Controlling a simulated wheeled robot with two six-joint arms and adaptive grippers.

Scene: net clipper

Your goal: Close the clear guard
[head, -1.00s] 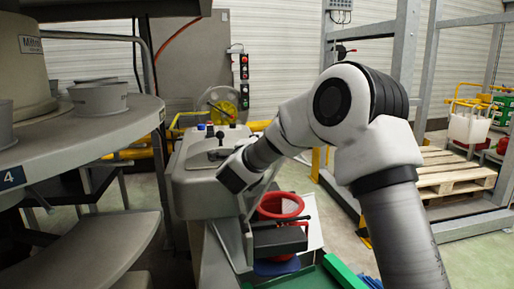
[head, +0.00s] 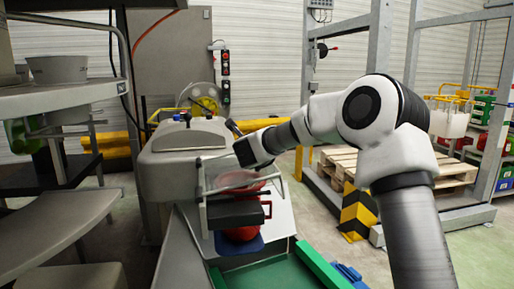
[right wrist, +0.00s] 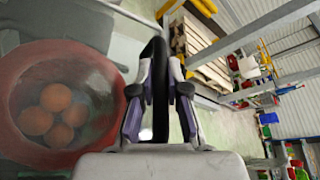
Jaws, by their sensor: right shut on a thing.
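The clear guard (head: 222,177) is a see-through panel with thin grey edges in the head view, on the front of the grey machine (head: 180,160). It stands across the red bowl (head: 245,187), which shows hazily through it. In the right wrist view the red bowl (right wrist: 18,75) holds several orange round things (right wrist: 56,97) and also looks hazy. My right gripper (right wrist: 160,88) is shut on an upright black bar, likely the guard's handle (right wrist: 159,60). In the head view my wrist hides its fingertips. My left gripper is out of view.
A round grey table (head: 75,96) with a pot stands at the left. A green tray (head: 265,275) is below the machine. Metal posts (head: 372,60), a wooden pallet (head: 345,162) and a striped yellow-black block (head: 358,215) are at the right. Some floor is clear between.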

